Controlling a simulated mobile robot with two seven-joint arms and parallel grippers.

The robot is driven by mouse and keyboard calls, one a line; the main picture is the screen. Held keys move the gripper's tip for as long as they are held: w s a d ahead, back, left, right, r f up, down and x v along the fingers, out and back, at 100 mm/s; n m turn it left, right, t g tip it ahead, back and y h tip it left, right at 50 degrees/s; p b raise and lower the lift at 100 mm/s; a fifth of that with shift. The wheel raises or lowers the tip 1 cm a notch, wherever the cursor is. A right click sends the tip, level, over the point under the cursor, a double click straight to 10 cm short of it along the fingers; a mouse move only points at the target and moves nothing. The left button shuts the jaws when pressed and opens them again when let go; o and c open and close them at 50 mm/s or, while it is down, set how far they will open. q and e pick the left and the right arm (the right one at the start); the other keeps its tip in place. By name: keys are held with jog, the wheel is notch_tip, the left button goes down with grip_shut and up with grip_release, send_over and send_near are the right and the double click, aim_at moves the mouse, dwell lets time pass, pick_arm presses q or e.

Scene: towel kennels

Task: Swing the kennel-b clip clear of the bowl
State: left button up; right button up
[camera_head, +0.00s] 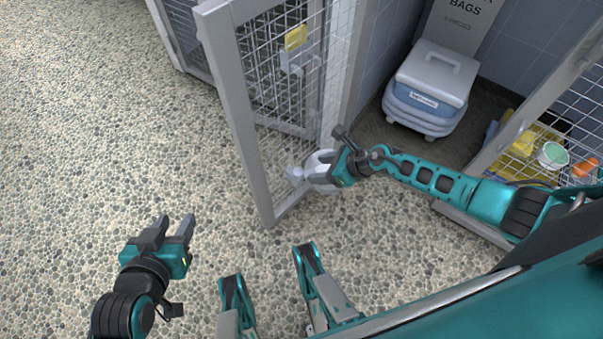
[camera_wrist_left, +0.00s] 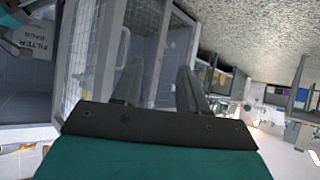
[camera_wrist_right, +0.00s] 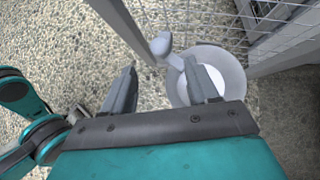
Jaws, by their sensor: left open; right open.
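The bowl (camera_head: 322,159) is pale and round. It sits at the lower corner of the open grey kennel door (camera_head: 236,105), and shows in the right wrist view (camera_wrist_right: 232,70). A grey, round-ended piece, apparently the clip (camera_head: 296,175), lies at the bowl's rim; in the right wrist view the clip (camera_wrist_right: 161,44) reaches from the bowl toward the door frame. I cannot tell whether they touch. My right gripper (camera_head: 325,158) is open over the bowl; one finger overlaps it in the right wrist view. My left gripper (camera_head: 175,220) is open and empty, over bare floor left of the door.
A grey-blue lidded bin (camera_head: 432,82) stands by the back wall. At the right, a mesh-fronted enclosure holds a yellow item (camera_head: 522,144), a green-topped tub (camera_head: 552,155) and an orange item (camera_head: 584,167). A yellow tag (camera_head: 296,38) hangs on the mesh. The pebbled floor at left is clear.

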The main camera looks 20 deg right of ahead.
aim_at(300, 172)
jog(key=b+x, duration=0.3)
jog(key=x, duration=0.4)
jog(key=shift+s+f, duration=0.1)
jog(key=shift+f, duration=0.05)
jog(key=shift+a+f+b, duration=0.15)
jog(key=shift+f+b, duration=0.05)
jog(key=shift+b, duration=0.2)
jog(key=shift+w+a+f, duration=0.15)
jog(key=shift+w+a, duration=0.05)
jog(key=shift+w, duration=0.15)
pick_arm(q)
jog(key=shift+w+d+f+h, duration=0.15)
jog(key=shift+d+f+h, duration=0.05)
jog(key=shift+d+f, duration=0.3)
jog(key=shift+w+d+f+h, duration=0.2)
jog(key=shift+d+f, duration=0.15)
jog(key=shift+d, duration=0.15)
jog(key=shift+s+a, duration=0.1)
jog(key=shift+a, duration=0.05)
pick_arm(e)
jog(key=c, duration=1)
